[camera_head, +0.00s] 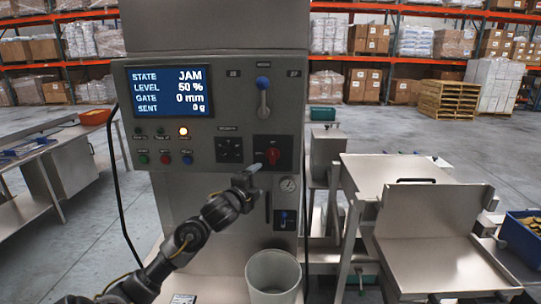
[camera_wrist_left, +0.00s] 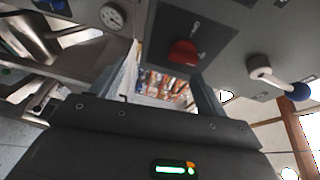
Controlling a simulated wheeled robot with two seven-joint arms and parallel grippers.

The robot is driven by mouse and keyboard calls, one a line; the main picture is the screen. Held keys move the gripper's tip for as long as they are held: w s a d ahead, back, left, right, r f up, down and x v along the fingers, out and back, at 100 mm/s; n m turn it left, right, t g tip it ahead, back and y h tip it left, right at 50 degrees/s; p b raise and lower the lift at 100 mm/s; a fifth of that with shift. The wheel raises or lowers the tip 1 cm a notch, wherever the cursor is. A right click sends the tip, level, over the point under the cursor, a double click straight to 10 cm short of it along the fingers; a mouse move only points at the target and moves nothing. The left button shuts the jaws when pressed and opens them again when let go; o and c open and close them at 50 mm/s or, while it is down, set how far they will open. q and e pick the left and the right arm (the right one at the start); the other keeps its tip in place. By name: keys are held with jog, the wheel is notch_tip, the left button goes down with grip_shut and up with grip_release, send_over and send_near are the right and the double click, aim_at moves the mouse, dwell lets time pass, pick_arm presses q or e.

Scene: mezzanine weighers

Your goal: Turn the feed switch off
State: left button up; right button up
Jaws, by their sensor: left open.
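A red rotary knob (camera_head: 273,155) sits on a black square plate on the grey machine's front panel; I take it for the feed switch, but its label is too small to read. It also shows in the left wrist view (camera_wrist_left: 183,54), between and beyond my fingers. My left gripper (camera_head: 253,169) is just below and left of the knob in the head view, and its fingers (camera_wrist_left: 165,85) are apart with nothing between them. I see no clear contact with the knob. My right gripper is in neither view.
The screen (camera_head: 168,91) reads JAM, level 50 %, gate 0 mm. A blue-tipped lever (camera_head: 263,97) is above the knob. A gauge (camera_head: 288,185) and a small blue switch (camera_head: 284,217) are below. An amber lamp (camera_head: 183,132) glows. A bucket (camera_head: 273,279) stands underneath.

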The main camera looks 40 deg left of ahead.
pick_arm(q)
send_near(271, 158)
jog(key=shift+m+t, duration=0.3)
jog(key=p+x, duration=0.3)
jog(key=x, duration=0.5)
jog(key=shift+w+f+p, duration=0.1)
jog(key=shift+p, duration=0.25)
jog(key=shift+w+a+f, duration=0.1)
jog(key=shift+w+a, duration=0.1)
jog(key=shift+w, duration=0.4)
jog(key=shift+c, duration=0.2)
jog(key=c, duration=0.9)
